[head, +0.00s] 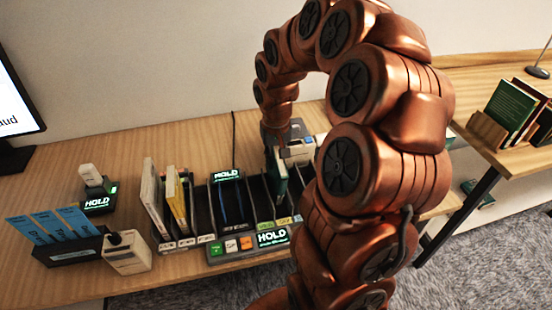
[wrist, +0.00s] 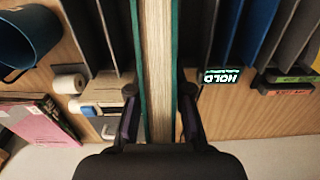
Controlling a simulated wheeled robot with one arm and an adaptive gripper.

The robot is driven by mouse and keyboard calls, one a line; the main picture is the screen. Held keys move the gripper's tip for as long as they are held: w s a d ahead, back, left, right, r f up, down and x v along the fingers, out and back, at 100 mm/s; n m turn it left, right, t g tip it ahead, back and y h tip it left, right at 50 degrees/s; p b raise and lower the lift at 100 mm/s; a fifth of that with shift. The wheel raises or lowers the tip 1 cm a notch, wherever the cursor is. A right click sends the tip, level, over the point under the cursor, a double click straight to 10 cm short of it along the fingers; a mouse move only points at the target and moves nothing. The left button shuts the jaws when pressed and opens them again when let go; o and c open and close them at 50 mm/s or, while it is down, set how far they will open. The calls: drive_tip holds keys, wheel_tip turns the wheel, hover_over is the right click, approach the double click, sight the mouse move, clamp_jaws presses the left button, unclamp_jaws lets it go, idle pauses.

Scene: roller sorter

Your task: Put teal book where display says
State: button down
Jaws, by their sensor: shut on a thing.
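The teal book shows spine-on or edge-on in the wrist view (wrist: 158,60), with teal covers and pale pages. My gripper (wrist: 159,108) is shut on it, one finger on each side. In the head view the book (head: 280,172) is upright under my gripper, at the right part of the dark slotted sorter (head: 208,215). I cannot tell whether it rests in a slot. A display (head: 271,238) at the sorter's front reads HOLD, and another display (head: 228,175) at its back reads HOLD. My arm hides the sorter's right end.
Pale and yellow books (head: 177,200) stand in the sorter's left slots. Left of it are a small HOLD printer (head: 97,203), a holder with blue cards (head: 60,228) and a beige box (head: 127,252). A monitor (head: 15,95) stands far left. More books (head: 513,108) stand on the right table.

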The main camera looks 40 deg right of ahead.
drive_tip(key=shift+f+b, duration=0.3)
drive_tip(key=shift+f, duration=0.3)
drive_tip(key=c, duration=1)
unclamp_jaws()
drive_tip(key=shift+o, duration=0.2)
drive_tip(key=shift+r, duration=0.1)
wheel_tip(320, 180, up, 12)
drive_tip(key=shift+r, duration=0.1)
